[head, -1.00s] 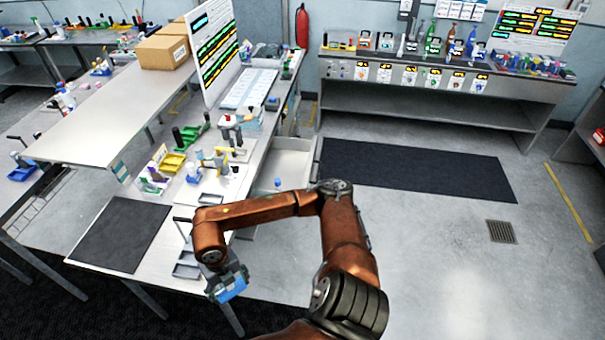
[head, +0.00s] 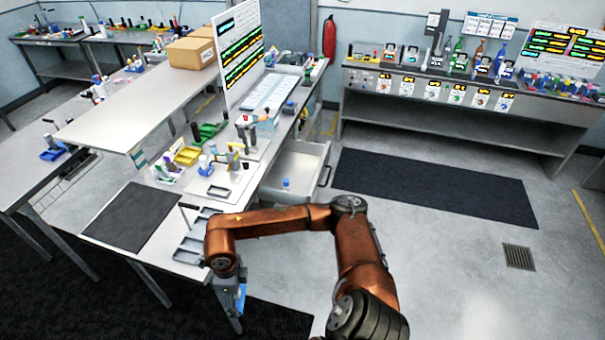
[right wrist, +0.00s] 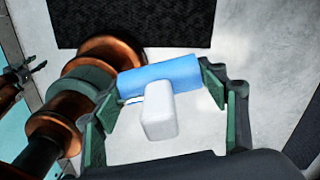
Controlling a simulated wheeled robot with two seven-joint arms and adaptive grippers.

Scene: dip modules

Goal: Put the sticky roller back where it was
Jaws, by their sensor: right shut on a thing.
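My right gripper (head: 228,292) hangs in front of the near edge of the workbench, beside the grey compartment tray (head: 196,236). In the right wrist view its green-padded fingers (right wrist: 160,82) are shut on the sticky roller, a blue cylinder (right wrist: 165,72) with a white block-shaped handle (right wrist: 158,110). The roller lies crosswise between the fingers, with floor visible behind it. In the head view only a small blue part of it shows. I cannot tell which spot the roller came from.
The workbench holds a dark mat (head: 130,217), a yellow bin (head: 188,155) and several small tools. An open drawer (head: 305,160) juts out on its right side. A raised shelf (head: 150,112) and a tall board (head: 238,52) stand behind. Floor to the right is clear.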

